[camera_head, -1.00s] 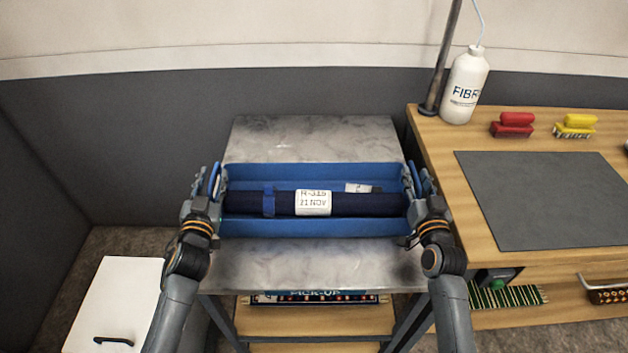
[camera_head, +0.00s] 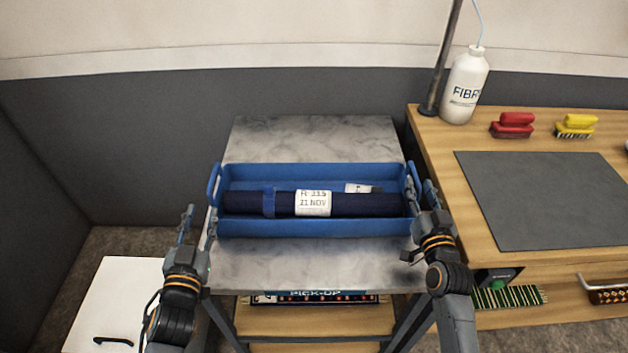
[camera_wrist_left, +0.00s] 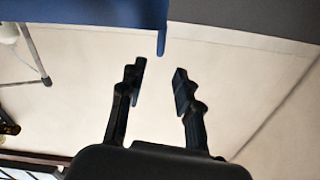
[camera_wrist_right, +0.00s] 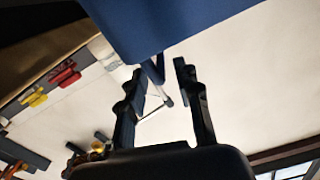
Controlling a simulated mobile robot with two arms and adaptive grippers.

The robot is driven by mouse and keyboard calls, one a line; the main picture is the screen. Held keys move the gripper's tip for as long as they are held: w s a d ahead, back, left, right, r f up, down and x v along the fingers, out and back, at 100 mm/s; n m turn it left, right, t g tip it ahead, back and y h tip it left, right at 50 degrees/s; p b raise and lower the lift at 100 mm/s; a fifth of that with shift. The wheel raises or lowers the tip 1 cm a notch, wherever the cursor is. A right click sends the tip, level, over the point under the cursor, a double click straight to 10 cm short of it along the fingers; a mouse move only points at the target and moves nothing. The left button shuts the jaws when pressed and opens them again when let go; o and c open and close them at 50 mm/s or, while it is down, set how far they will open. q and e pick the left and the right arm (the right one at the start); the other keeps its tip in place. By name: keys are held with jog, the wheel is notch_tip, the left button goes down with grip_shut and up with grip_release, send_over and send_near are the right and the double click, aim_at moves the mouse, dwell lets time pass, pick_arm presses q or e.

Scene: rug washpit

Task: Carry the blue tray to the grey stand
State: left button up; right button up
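The blue tray (camera_head: 320,228) rests level on the grey stone-like top of the stand (camera_head: 310,140). It holds a dark navy rolled rug (camera_head: 350,204) with a white tag and a blue band. My left gripper (camera_head: 199,225) is open and empty, to the left of and below the tray's left handle (camera_head: 213,185), apart from it. The left wrist view shows the tray's edge (camera_wrist_left: 80,12) beyond the open fingers. My right gripper (camera_head: 420,195) is open at the tray's right end; in the right wrist view the tray (camera_wrist_right: 170,25) lies just ahead of its parted fingers.
A wooden bench (camera_head: 440,150) stands close on the right, with a grey mat (camera_head: 545,200), a white bottle (camera_head: 466,88), and red (camera_head: 513,125) and yellow (camera_head: 576,126) brushes. A white cabinet (camera_head: 115,300) is at lower left. A pick-up sign (camera_head: 315,294) is below the stand top.

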jog(key=s, duration=0.8)
jog(key=shift+s, duration=0.3)
jog(key=shift+d, duration=0.1)
